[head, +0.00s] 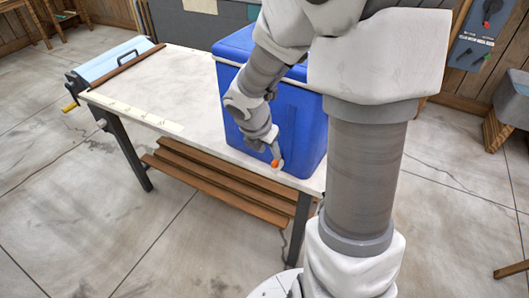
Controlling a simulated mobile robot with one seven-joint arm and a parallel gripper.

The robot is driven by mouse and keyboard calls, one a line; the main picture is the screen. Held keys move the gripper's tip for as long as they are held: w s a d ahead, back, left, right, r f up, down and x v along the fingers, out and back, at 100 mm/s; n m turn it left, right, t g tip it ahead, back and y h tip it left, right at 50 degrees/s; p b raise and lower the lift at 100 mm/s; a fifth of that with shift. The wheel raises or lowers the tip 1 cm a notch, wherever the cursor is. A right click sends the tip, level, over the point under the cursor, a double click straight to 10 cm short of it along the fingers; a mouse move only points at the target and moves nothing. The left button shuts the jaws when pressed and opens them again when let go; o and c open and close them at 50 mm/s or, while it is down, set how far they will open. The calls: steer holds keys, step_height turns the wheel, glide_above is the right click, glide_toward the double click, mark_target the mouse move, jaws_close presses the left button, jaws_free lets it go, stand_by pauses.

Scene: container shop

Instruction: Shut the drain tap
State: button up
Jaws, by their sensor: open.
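A large blue cooler box (307,133) stands on the right end of the pale-topped table (175,88). A small orange-red piece (276,163), which looks like the drain tap, shows low on the cooler's near face. My gripper (272,148) points down in front of that face, and its tip is right at the orange-red piece. It is open. I cannot tell whether the fingers are around the tap or beside it, or whether they touch it. My gripper and wrist cover part of the cooler's face, and the tap's handle position is not clear.
Wooden slats (215,187) form a low shelf under the table. A grey basin (513,98) on a wooden stand is at the right. The concrete floor at front left is clear.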

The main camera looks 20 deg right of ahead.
mark_target(274, 161)
steer(key=b+x, duration=0.2)
steer(key=x, duration=0.4)
steer(key=shift+w+d+f, duration=0.1)
steer(key=shift+d+f, duration=0.05)
steer(key=shift+f, duration=0.15)
jaws_close()
